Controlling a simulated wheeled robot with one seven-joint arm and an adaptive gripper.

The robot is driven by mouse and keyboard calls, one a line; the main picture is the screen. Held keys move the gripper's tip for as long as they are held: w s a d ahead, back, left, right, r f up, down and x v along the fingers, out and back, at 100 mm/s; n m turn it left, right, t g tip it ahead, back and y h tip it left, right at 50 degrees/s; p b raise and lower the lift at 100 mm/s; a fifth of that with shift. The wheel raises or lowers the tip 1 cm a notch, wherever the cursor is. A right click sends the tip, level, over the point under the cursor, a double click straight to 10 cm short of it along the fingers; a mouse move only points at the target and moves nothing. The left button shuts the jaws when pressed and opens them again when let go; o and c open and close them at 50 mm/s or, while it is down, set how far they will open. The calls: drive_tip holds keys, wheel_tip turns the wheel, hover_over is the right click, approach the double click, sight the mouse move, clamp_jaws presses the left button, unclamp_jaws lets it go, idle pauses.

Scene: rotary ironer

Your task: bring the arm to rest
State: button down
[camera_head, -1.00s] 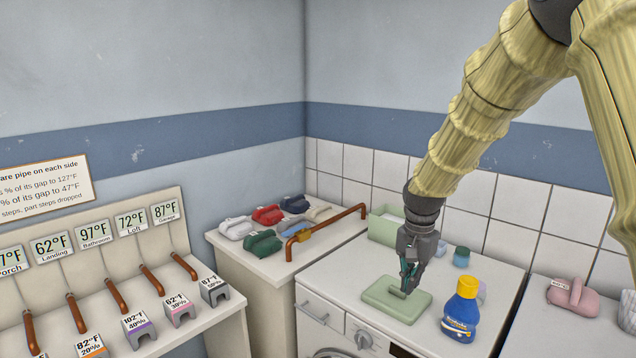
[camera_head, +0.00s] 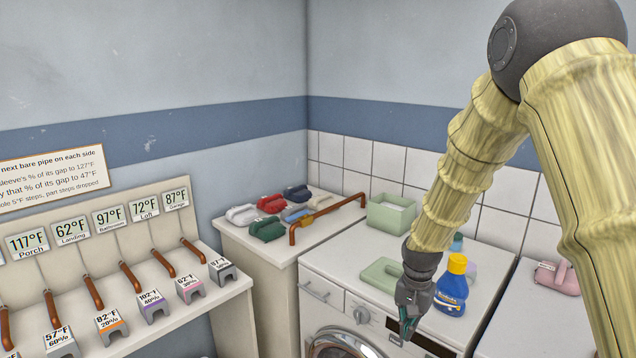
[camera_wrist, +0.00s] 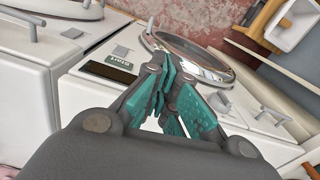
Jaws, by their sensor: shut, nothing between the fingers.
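My gripper (camera_head: 407,328) is shut and empty in the head view. It hangs in front of the front edge of the white washing machine (camera_head: 345,268), beside its control panel, and points down. In the wrist view my gripper (camera_wrist: 170,98) shows its teal finger pads together, with the machine's round door (camera_wrist: 190,55) beyond them. My arm comes down from the upper right, bent at the elbow.
A copper pipe (camera_head: 292,236) and coloured sleeves lie on the left counter. A pink sleeve (camera_head: 556,278) lies at right.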

drive_tip(key=s+f+n, duration=0.1)
drive_tip(key=s+f, duration=0.4)
drive_tip(key=f, duration=0.6)
drive_tip(key=s+f+n, duration=0.2)
drive_tip(key=s+f, duration=0.3)
drive_tip(key=f, duration=0.5)
drive_tip(key=s+f+n, duration=0.1)
drive_tip(key=s+f, duration=0.3)
drive_tip(key=s, duration=0.6)
drive_tip(key=s+f+n+b, duration=0.1)
drive_tip(key=s+f, duration=0.2)
drive_tip(key=s, duration=0.7)
drive_tip(key=s+f+n, duration=0.2)
drive_tip(key=s+f, duration=0.2)
drive_tip(key=s, duration=0.6)
drive_tip(key=shift+f+b, duration=0.3)
drive_tip(key=shift+f, duration=0.05)
drive_tip(key=shift+d, duration=0.1)
